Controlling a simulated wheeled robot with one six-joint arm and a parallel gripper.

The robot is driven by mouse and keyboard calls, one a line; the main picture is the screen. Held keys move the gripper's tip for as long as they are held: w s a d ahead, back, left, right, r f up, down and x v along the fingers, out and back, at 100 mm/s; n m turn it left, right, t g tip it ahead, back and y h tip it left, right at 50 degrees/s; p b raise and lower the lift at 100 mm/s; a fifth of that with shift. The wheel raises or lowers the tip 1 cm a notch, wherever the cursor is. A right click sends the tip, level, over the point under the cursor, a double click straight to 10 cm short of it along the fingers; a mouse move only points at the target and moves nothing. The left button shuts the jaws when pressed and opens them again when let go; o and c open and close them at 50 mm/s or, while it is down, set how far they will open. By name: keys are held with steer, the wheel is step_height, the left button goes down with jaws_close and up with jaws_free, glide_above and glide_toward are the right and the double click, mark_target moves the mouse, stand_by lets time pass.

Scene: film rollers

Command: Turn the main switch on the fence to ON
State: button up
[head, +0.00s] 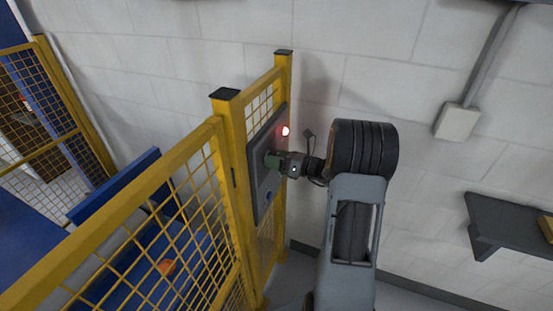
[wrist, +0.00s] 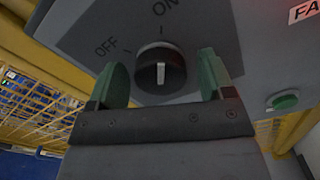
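The main switch (wrist: 160,70) is a round black knob with a white line, on a dark grey panel (wrist: 70,22) that carries OFF and ON labels. In the wrist view its line stands nearly upright, in line with the ON tick above it; the OFF tick is to the upper left. My gripper (wrist: 163,62) is open, with one green finger on each side of the knob. Gaps show between knob and fingers in the picture; depth is hard to judge. In the head view the panel (head: 262,195) hangs on the yellow fence, and my gripper (head: 272,161) hides the knob.
A red lamp (head: 285,130) glows on the panel. A green button (wrist: 287,101) sits to the knob's right. The yellow mesh fence (head: 150,240) runs left. A white wall with a grey box (head: 456,121) and a dark shelf (head: 508,228) is at right.

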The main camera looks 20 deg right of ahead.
steer(key=shift+o, duration=0.3)
steer(key=b+v, duration=0.3)
steer(key=v, duration=1)
steer(key=shift+s+d+b, duration=0.25)
steer(key=shift+d+b, duration=0.05)
